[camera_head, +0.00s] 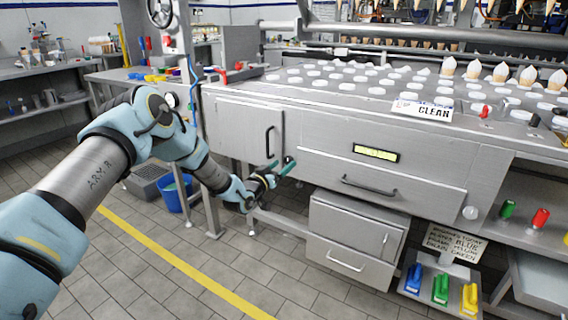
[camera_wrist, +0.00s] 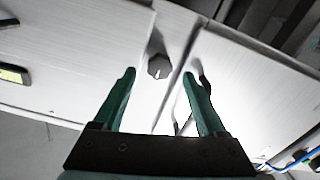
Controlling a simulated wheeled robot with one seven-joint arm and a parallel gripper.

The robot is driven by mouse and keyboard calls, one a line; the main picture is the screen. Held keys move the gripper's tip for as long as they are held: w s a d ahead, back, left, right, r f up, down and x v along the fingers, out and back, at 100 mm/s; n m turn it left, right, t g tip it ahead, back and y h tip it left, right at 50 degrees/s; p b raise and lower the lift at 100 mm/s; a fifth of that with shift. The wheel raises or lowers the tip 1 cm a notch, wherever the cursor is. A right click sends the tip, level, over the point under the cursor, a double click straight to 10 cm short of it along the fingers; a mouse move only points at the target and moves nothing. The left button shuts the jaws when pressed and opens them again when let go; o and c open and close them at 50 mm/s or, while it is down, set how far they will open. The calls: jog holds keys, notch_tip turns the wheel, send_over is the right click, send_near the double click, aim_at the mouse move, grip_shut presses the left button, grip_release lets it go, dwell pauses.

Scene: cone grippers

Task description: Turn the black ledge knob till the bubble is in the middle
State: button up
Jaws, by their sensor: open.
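My gripper (camera_head: 281,164) is open, with its green fingers pointing at the front of the steel cabinet. In the wrist view the fingers of my gripper (camera_wrist: 159,74) stand apart, one on each side of a dark knob (camera_wrist: 158,66) with a pale pointer line. The knob shows between and just beyond the fingertips, and I see no grip on it. In the head view the fingers largely hide that spot. A yellow-green level window (camera_head: 375,152) in a black frame sits on the panel to the right. The window also shows at the left of the wrist view (camera_wrist: 14,75); its bubble is too small to place.
A black door handle (camera_head: 269,142) is close to the left of my gripper, and a drawer handle (camera_head: 375,188) is to its right. A blue bucket (camera_head: 175,193) stands on the floor. Another small black knob (camera_head: 534,120) is at the counter's right edge.

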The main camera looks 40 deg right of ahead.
jog(key=shift+x, duration=0.95)
grip_shut()
